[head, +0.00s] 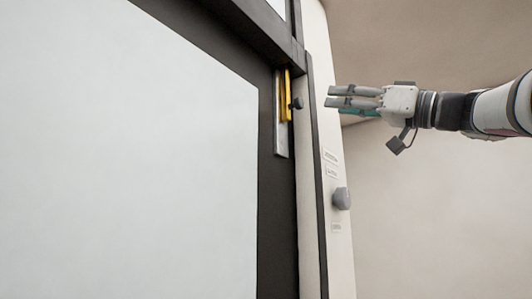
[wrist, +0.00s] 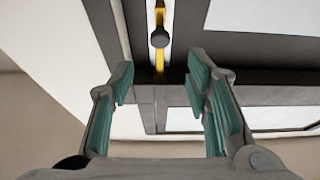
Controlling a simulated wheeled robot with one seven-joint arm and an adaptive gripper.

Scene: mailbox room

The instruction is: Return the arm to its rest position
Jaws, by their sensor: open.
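My gripper (head: 352,99) is in the upper right of the head view, at the end of my arm, which reaches in from the right edge. Its fingers point left toward the dark frame. In the wrist view my gripper (wrist: 165,88) shows its two fingers with teal pads well apart and nothing between them. A small dark knob (head: 297,103) on a yellow strip (head: 285,95) lies just left of the fingertips in the head view, with a gap. In the wrist view the knob (wrist: 159,38) appears beyond the fingertips, between them.
A large white panel (head: 130,160) in a dark frame (head: 277,210) fills the left. A pale side panel (head: 330,240) carries a grey knob (head: 341,198) and small labels below my gripper. The beige wall (head: 440,220) at the lower right has clear space before it.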

